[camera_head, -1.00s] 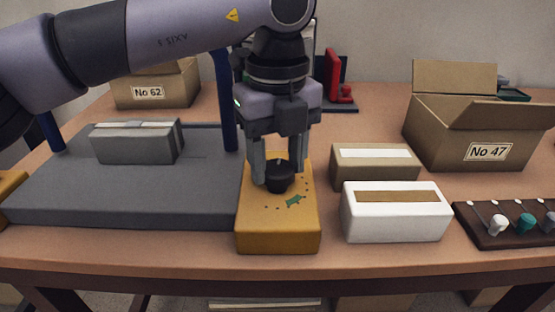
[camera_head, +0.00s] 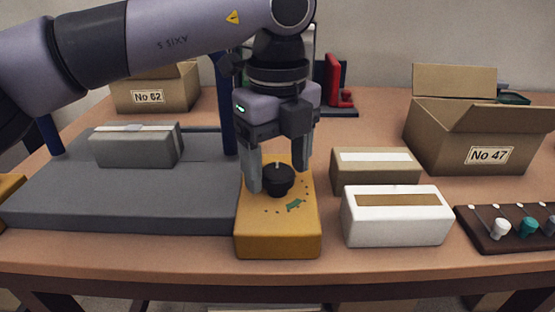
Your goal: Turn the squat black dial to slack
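The squat black dial (camera_head: 278,181) sits on top of a yellow box (camera_head: 277,236) at the table's middle front. A small pale mark shows at the dial's far edge. Small dark dots and a green figure (camera_head: 294,205) are on the box top near it; no readable word shows there. My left gripper (camera_head: 277,174) points down over the box. Its fingers are apart, one at the dial's left and one behind its right side, and it looks open. Whether a finger touches the dial I cannot tell. My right gripper is not in view.
A grey platform (camera_head: 120,205) with a grey box (camera_head: 137,148) and blue posts lies left. Right of the yellow box are a white box (camera_head: 396,229), a brown box (camera_head: 350,177) and an open carton (camera_head: 450,140). A dark board with knobs (camera_head: 480,236) lies at far right.

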